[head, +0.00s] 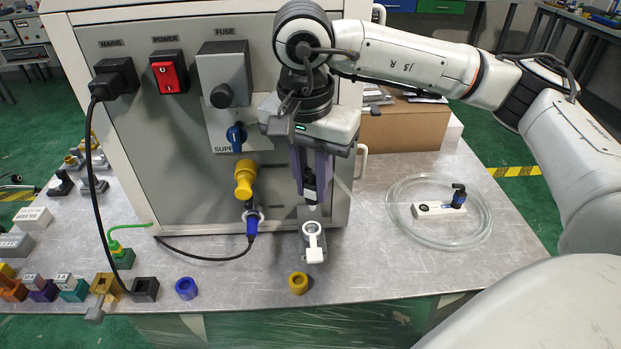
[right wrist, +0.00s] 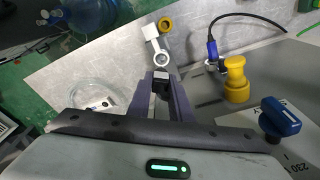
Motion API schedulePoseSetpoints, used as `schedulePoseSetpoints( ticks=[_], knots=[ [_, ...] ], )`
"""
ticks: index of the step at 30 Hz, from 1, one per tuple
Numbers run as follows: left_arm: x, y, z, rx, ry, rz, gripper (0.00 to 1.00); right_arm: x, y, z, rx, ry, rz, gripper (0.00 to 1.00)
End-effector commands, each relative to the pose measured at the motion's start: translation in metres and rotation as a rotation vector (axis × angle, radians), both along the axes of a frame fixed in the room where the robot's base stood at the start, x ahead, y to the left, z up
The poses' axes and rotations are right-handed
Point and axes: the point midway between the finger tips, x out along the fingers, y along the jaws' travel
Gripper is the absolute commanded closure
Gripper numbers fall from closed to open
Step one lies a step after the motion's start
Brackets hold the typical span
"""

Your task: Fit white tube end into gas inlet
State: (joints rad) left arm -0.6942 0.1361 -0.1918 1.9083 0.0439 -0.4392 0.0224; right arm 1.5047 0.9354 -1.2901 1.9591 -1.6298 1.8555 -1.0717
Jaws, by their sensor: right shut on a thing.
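My right gripper (head: 312,190) points down in front of the machine panel, its purple fingers shut on a small dark piece (head: 310,180) with a pale lower part. In the right wrist view the fingertips (right wrist: 161,88) close on this dark piece. Just below it in the head view, a white ring-shaped fitting (head: 313,253) with a small white block sits on a grey base; the wrist view shows it (right wrist: 151,32) beyond the fingertips. I cannot tell surely which piece is the tube end or the gas inlet. My left gripper is not in view.
A clear coiled tube (head: 405,232) lies right, around a white block (head: 428,211) with a black fitting. The machine panel (head: 160,130) carries a yellow connector (head: 244,180) and blue plug (head: 252,226). A yellow ring (head: 298,284) and blue ring (head: 186,289) lie near the front edge.

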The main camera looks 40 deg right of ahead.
Motion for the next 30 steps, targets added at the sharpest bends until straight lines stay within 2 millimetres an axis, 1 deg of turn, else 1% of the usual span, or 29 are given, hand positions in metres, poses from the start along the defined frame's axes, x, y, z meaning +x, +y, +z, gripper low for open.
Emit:
schedulePoseSetpoints(
  ticks=[5,11,18,23,30],
  knots=[
    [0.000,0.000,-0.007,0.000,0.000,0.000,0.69,0.000,0.001,-0.003,0.000,0.000,0.000,1.00],
    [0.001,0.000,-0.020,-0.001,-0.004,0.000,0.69,0.000,0.001,-0.018,0.000,0.000,0.000,1.00],
    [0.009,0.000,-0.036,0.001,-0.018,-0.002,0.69,0.000,0.001,-0.040,0.000,0.000,0.001,1.00],
    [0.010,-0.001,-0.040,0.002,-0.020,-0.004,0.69,0.000,0.001,-0.047,0.000,0.000,0.001,1.00],
    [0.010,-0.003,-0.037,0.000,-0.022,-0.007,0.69,0.000,0.001,-0.047,0.000,0.000,0.001,1.00]
  ],
)
